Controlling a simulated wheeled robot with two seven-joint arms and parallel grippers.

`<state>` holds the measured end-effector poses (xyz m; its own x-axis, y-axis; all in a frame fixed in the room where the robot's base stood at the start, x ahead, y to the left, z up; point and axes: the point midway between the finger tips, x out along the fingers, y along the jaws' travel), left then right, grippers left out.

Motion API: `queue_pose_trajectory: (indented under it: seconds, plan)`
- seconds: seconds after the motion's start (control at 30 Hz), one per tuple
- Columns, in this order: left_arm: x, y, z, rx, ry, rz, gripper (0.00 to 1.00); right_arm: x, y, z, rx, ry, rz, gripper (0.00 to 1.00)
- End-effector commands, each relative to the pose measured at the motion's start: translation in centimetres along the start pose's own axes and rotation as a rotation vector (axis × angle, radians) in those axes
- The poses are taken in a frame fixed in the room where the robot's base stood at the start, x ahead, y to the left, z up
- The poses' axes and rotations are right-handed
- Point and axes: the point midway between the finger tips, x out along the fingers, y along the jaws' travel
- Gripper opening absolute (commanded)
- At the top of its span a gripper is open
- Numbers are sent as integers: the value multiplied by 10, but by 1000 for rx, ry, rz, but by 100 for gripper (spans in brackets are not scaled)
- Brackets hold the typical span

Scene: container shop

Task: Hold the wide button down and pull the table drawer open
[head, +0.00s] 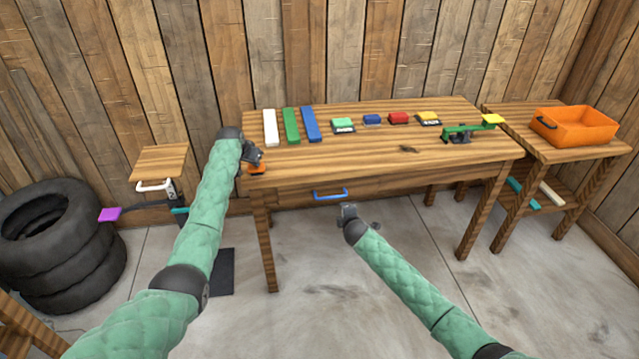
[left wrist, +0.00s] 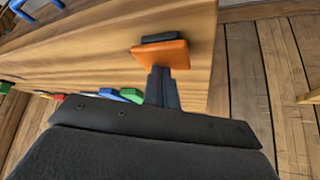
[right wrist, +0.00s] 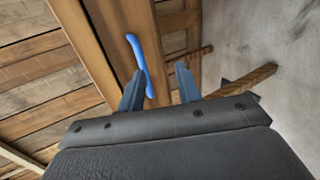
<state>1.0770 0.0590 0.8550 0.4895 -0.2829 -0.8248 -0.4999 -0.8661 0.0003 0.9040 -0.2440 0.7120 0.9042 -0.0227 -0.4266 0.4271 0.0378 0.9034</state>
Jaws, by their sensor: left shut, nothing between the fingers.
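An orange button (head: 256,168) on a dark base sits at the table's front left corner; it also shows in the left wrist view (left wrist: 160,55). My left gripper (head: 252,158) is shut and empty, its fingertips at the orange button and seeming to touch it. How far the button is pressed cannot be told. The drawer's blue handle (head: 330,194) is on the table's front; the drawer looks closed. My right gripper (head: 349,209) is open, just in front of the handle. In the right wrist view, the handle (right wrist: 138,58) reaches between the fingers, nearer the left one.
On the table (head: 350,160) lie white, green and blue bars, several coloured blocks and a green lever piece (head: 465,131). An orange crate (head: 575,126) stands on a side table at right. Tyres (head: 60,240) are stacked at left. Floor before the table is clear.

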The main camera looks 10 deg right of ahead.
Motion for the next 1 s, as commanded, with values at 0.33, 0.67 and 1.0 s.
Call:
queue_pose_trajectory:
  seconds: [0.33,0.67,1.0]
  plan:
    - [2,1,2,-1,-4,1,0,2,-10,67,-116,47,31,34]
    - [2,0,3,-1,-4,1,0,-10,-6,37,-54,312,171,34]
    - [2,0,2,-1,-4,1,0,-15,9,19,-4,411,240,34]
